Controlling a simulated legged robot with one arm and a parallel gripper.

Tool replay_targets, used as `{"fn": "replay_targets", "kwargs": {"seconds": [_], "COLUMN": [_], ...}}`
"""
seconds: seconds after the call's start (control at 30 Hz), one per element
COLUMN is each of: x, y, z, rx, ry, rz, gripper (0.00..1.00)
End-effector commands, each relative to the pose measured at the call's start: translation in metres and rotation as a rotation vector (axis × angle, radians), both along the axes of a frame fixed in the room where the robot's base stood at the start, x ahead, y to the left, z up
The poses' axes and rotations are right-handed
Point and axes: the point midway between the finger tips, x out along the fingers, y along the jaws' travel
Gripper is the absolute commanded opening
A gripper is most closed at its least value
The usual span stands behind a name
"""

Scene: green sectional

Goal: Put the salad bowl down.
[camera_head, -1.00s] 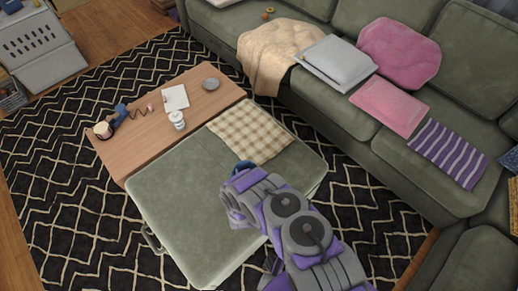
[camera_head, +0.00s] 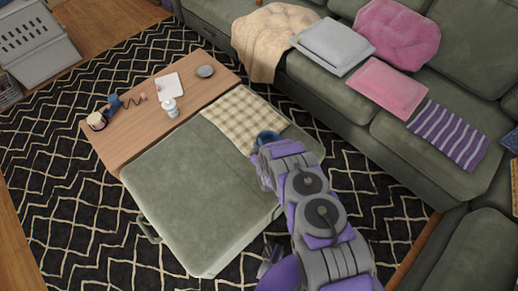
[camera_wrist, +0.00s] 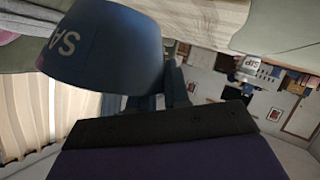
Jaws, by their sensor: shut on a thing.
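The salad bowl (camera_head: 267,137) is dark blue and mostly hidden behind my arm in the head view. It overlaps the near right corner of the checkered cloth (camera_head: 228,112) on the green ottoman (camera_head: 185,190). In the wrist view the bowl (camera_wrist: 110,45) is large and tilted in the picture, with pale letters "SA" on its side. My gripper (camera_head: 263,150) is shut on the bowl; its dark fingers (camera_wrist: 172,85) show against the bowl's edge in the wrist view. I cannot tell whether the bowl touches the cloth or hangs above it.
The wooden table (camera_head: 140,125) beside the ottoman holds a white jar (camera_head: 170,107), a notepad (camera_head: 169,86), a grey dish (camera_head: 205,71) and a candle-like jar (camera_head: 97,121). A green sofa (camera_head: 400,140) with cushions and a striped cloth (camera_head: 449,135) stands to the right. The ottoman's near part is bare.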

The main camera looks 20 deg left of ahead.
Motion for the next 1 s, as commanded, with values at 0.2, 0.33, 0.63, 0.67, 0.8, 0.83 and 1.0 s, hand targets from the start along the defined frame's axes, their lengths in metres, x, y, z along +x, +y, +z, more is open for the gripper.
{"fn": "replay_targets", "kwargs": {"seconds": [0.2, 0.33, 0.63, 0.67, 0.8, 0.83, 1.0], "x": [0.001, 0.001, 0.001, 0.001, 0.001, 0.001, 0.001], "y": [0.000, -0.002, -0.003, -0.003, -0.002, -0.002, -0.001], "z": [-0.036, -0.037, -0.040, -0.041, -0.045, -0.045, -0.045], "rx": [-0.001, 0.001, 0.001, 0.000, -0.004, -0.004, -0.002], "ry": [0.001, 0.002, 0.005, 0.005, 0.006, 0.006, 0.006], "rz": [-0.002, -0.001, -0.002, -0.002, -0.002, -0.002, 0.000], "gripper": [0.00, 0.00, 0.00, 0.00, 0.20, 0.23, 0.39]}}
